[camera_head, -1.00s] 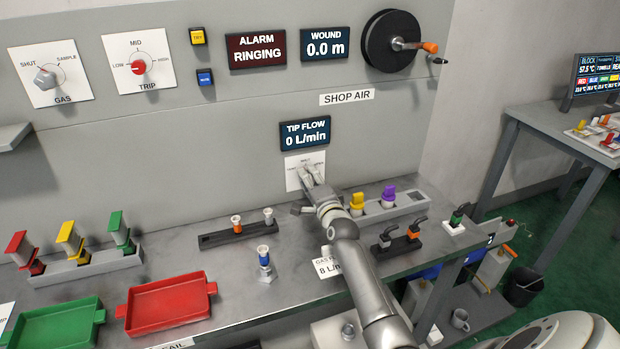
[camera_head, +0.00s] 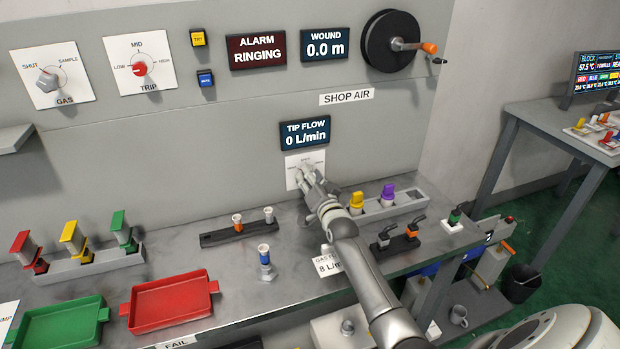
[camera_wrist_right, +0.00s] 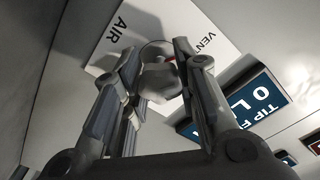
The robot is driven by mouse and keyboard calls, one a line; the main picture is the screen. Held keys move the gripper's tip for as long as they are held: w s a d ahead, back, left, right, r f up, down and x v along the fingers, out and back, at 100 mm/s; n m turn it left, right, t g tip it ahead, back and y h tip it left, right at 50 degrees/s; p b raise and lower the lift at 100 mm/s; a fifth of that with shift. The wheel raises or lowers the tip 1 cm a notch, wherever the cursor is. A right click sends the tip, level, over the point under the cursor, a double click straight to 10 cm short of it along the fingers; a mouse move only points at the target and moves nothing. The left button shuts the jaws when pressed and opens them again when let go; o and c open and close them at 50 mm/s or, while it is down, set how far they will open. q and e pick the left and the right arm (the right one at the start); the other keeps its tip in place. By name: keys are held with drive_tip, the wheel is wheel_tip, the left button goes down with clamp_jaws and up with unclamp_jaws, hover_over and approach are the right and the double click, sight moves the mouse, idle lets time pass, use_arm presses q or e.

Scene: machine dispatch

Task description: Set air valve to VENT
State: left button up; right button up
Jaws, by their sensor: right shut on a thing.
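The air valve's white plate (camera_head: 318,158) is on the grey wall panel under the TIP FLOW display (camera_head: 305,132), which reads 0 L/min. My right gripper (camera_head: 303,176) is at the plate and covers most of the valve knob in the head view. In the right wrist view, the grey knob (camera_wrist_right: 161,80) sits between the two fingers of my right gripper (camera_wrist_right: 158,72), which is shut on it. The plate (camera_wrist_right: 108,45) shows the words AIR and VENT there. A bit of red shows at the knob; its exact setting is hard to tell. My left gripper is out of view.
A SHOP AIR label (camera_head: 347,97) is above. The bench below holds a dark rack (camera_head: 222,238), a grey tray with yellow and purple parts (camera_head: 412,201), a red tray (camera_head: 172,302) and a green tray (camera_head: 60,325). GAS (camera_head: 48,81) and TRIP (camera_head: 139,68) dials are at upper left.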

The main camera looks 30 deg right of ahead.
drive_tip(key=shift+f, duration=0.2)
idle(0.3)
drive_tip(key=o, duration=1.1)
drive_tip(key=shift+r, duration=0.1)
drive_tip(key=shift+c, duration=0.2)
drive_tip(key=v, duration=1.2)
